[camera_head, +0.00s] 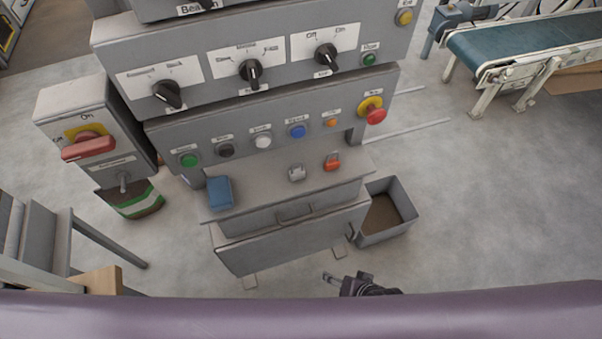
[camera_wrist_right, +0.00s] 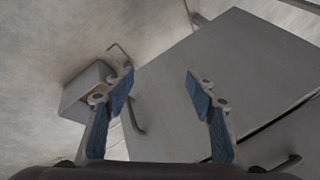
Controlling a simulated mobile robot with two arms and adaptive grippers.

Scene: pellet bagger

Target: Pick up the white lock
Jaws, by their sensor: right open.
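The white lock (camera_head: 297,173) sits on the grey shelf (camera_head: 260,190) of the control panel in the head view, left of a red lock (camera_head: 332,161). My right gripper (camera_head: 330,277) is low in the head view, below the shelf and in front of the cabinet. In the right wrist view my right gripper (camera_wrist_right: 160,83) is open with nothing between its blue-padded fingers. That view shows a grey cabinet panel (camera_wrist_right: 220,70) beyond the fingers, and no lock. My left gripper is not in view.
A blue box-like object (camera_head: 220,193) stands at the shelf's left end. A grey bin (camera_head: 398,228) stands on the floor right of the cabinet and shows in the wrist view (camera_wrist_right: 82,88). Buttons, including a red emergency stop (camera_head: 375,116), line the panel above the shelf.

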